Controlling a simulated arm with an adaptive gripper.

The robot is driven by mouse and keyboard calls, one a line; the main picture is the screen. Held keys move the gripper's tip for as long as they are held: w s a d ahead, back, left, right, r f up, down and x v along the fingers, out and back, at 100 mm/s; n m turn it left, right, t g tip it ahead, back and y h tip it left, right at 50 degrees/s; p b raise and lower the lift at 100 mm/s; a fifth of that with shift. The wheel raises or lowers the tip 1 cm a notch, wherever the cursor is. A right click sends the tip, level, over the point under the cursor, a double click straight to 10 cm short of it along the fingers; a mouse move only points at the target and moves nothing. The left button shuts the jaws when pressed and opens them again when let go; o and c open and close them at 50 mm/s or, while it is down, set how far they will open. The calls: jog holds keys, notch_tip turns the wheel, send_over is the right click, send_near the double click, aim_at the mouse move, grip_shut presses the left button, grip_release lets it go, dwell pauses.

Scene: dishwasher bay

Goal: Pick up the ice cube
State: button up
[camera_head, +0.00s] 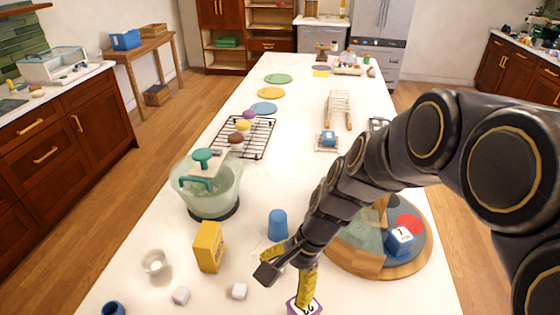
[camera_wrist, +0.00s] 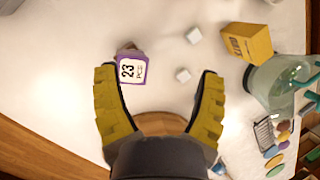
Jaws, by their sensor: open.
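Two small white cubes that look like ice cubes lie on the white counter near its front. One cube (camera_head: 239,291) is left of my gripper (camera_head: 285,274) in the head view, and the other cube (camera_head: 181,295) is farther left. In the wrist view, one cube (camera_wrist: 182,75) shows between the yellow fingers, toward the right one, and the other (camera_wrist: 194,35) is farther out.
A yellow box (camera_head: 209,247), a white cup (camera_head: 154,262), a blue cup (camera_head: 277,225) and a glass bowl (camera_head: 217,196) stand nearby. A round board (camera_head: 357,266) is right of my gripper.

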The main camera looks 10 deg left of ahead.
jog(key=w+a+f+m, duration=0.4)
jog(key=a+f, duration=0.1)
jog(key=f, duration=0.1)
jog(key=m, duration=0.5)
send_near(240, 289)
jog(key=shift+s+f+t+y, duration=0.2)
jog(key=shift+s+f, duration=0.05)
jog(key=shift+f, duration=0.35)
jog(key=shift+s+f+t+y, duration=0.2)
jog(key=shift+s+f, duration=0.05)
jog(key=shift+f, duration=0.35)
jog(key=shift+x, duration=3.95)
jog(key=shift+w+a+r, duration=0.1)
jog(key=shift+w+a, duration=0.05)
jog(key=shift+a, duration=0.05)
jog(key=shift+c, duration=0.4)
jog(key=c, duration=0.9)
